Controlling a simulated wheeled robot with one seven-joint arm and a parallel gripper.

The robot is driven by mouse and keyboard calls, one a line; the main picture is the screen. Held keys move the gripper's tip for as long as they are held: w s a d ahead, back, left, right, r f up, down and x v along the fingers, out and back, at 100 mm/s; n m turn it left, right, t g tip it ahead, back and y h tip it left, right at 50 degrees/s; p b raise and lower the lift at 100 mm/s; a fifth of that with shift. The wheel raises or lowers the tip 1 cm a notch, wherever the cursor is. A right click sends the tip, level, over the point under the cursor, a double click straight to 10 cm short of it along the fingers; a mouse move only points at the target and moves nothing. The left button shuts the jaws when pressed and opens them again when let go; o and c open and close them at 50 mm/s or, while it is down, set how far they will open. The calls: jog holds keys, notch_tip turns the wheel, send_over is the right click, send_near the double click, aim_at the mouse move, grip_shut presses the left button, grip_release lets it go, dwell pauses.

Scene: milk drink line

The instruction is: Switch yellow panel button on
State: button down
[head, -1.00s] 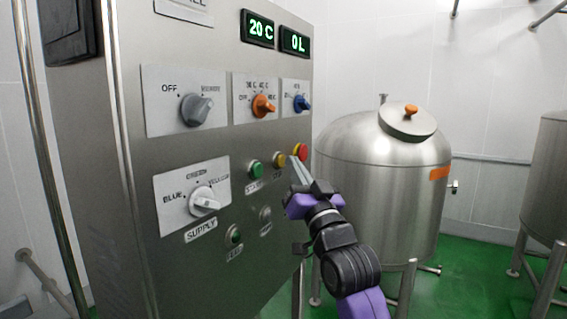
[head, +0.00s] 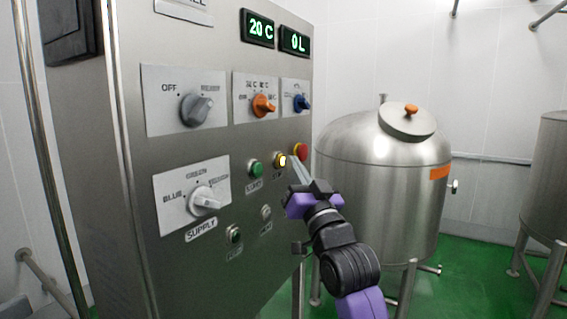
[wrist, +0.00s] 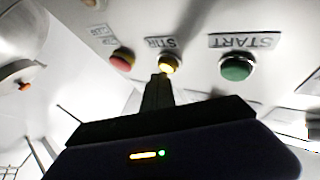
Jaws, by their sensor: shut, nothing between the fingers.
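The yellow panel button (head: 281,160) is on the grey control panel (head: 215,60), between a green button and a red button. It glows bright yellow. In the wrist view the yellow button (wrist: 168,63) is lit, right at the tip of the fingers. My gripper (head: 292,160) is shut and empty. Its fingertips are close to the yellow button's right side in the head view; whether they touch it I cannot tell. In the wrist view my gripper (wrist: 160,80) points up at the button.
A green start button (head: 256,168) and a red button (head: 301,151) flank the yellow one closely. Grey (head: 197,108), orange (head: 263,105), blue (head: 301,103) and white (head: 205,201) knobs also stick out of the panel. A steel tank (head: 385,190) stands at the right.

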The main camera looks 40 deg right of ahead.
jog(key=shift+s+d, duration=0.2)
jog(key=shift+s, duration=0.4)
jog(key=shift+s, duration=0.1)
jog(key=s, duration=0.1)
jog(key=s+d+b, duration=0.1)
jog(key=s, duration=0.1)
jog(key=s+d+b, duration=0.1)
jog(key=s, duration=0.1)
jog(key=shift+s, duration=0.25)
dwell(0.4)
